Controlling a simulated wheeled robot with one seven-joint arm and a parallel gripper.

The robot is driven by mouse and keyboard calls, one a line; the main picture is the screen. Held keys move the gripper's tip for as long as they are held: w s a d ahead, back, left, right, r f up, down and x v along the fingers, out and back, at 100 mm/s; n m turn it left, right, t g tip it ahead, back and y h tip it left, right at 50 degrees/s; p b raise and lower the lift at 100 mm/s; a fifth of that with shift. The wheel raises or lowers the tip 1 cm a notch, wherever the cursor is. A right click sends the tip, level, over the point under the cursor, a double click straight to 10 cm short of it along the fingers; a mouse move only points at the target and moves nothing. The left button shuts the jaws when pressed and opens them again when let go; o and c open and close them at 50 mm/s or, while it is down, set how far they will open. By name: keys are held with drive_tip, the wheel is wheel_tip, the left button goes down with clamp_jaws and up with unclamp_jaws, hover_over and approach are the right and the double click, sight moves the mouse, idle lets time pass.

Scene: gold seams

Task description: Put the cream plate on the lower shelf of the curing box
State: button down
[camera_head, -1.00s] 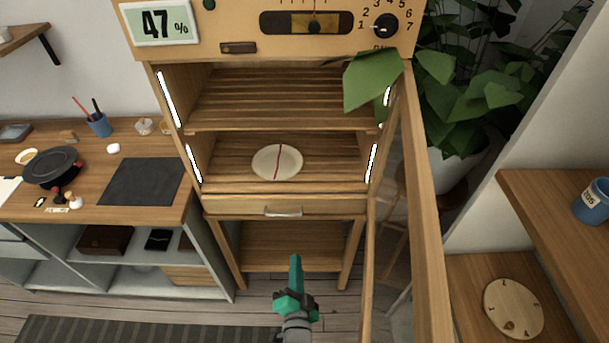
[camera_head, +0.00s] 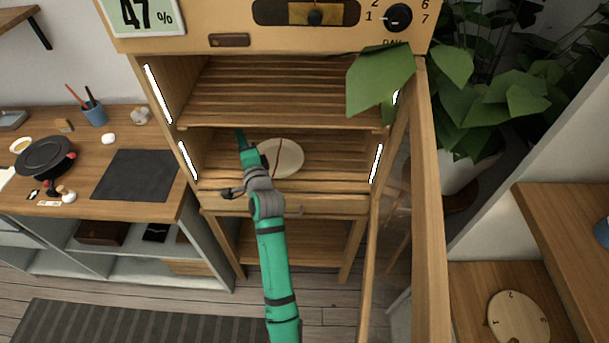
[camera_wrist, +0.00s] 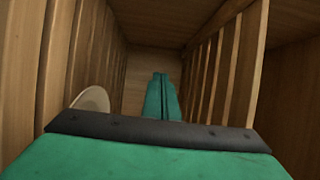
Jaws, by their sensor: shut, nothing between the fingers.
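The cream plate (camera_head: 284,157) with a dark red seam lies flat on the lower slatted shelf (camera_head: 338,172) of the wooden curing box (camera_head: 222,100). My gripper (camera_head: 241,140) is inside the lower compartment, just left of the plate, its green fingers closed together with nothing between them. In the wrist view the closed fingers (camera_wrist: 162,97) point along the compartment toward a wooden wall. The plate's edge (camera_wrist: 93,99) shows to the left of the fingers, apart from them. Part of the plate is hidden there by my gripper's body.
The upper slatted shelf (camera_head: 280,95) is empty and lies above my gripper. The box's open door (camera_head: 424,200) stands at the right, and plant leaves (camera_head: 382,80) hang over the upper right opening. A workbench (camera_head: 150,120) with a pan stands to the left.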

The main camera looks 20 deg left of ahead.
hover_over(297, 169)
drive_tip(key=v, duration=0.5)
drive_tip(key=f, duration=1)
drive_tip(key=shift+w+d, duration=0.2)
drive_tip(key=shift+d, duration=0.1)
drive_tip(key=shift+a, duration=0.5)
drive_tip(key=shift+w+a, duration=0.1)
drive_tip(key=shift+w, duration=0.1)
